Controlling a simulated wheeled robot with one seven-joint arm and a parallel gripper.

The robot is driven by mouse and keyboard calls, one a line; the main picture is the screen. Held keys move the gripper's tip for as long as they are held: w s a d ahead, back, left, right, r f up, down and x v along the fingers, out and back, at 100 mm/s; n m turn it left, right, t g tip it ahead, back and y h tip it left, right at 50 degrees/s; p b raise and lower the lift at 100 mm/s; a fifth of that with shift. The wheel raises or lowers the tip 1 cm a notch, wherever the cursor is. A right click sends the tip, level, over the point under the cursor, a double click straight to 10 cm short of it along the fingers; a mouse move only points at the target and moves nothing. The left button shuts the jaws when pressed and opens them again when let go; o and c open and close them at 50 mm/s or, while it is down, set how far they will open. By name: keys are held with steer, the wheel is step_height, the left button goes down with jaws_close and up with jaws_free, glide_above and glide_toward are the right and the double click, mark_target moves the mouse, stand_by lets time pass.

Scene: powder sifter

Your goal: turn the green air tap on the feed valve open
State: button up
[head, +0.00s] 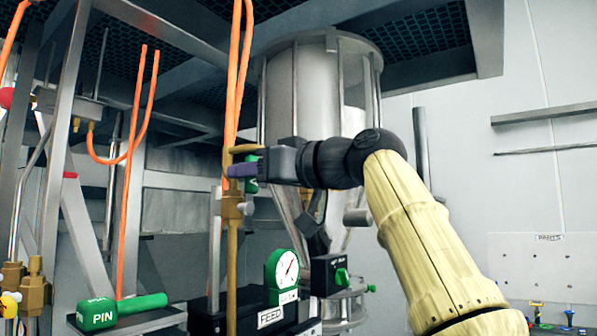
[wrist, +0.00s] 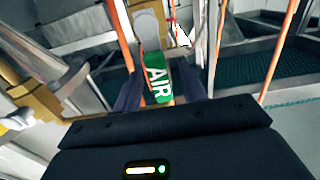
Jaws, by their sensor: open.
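The green air tap (wrist: 157,80) shows in the wrist view with the white word AIR along its handle. It lies between the two dark fingers of my gripper (wrist: 160,88), which is open around it; I cannot tell whether either finger touches it. In the head view my gripper (head: 241,164) reaches left to the upright brass pipe, and only a small green part of the tap (head: 251,187) shows just below the fingers. The brass feed valve body (head: 233,206) sits on that pipe below the gripper. Much of the tap is hidden by my gripper in the head view.
A green handle marked PIN (head: 120,312) lies on a small shelf at lower left. A green gauge (head: 283,277) stands above a FEED label (head: 271,317). Orange hoses (head: 237,75) hang close to the gripper. The steel hopper (head: 315,95) is behind my arm.

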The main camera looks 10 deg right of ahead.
steer(key=b+v, duration=0.3)
steer(key=v, duration=1.3)
steer(key=shift+s+d+b, duration=0.2)
steer(key=shift+s+b, duration=0.05)
steer(key=shift+b, duration=0.05)
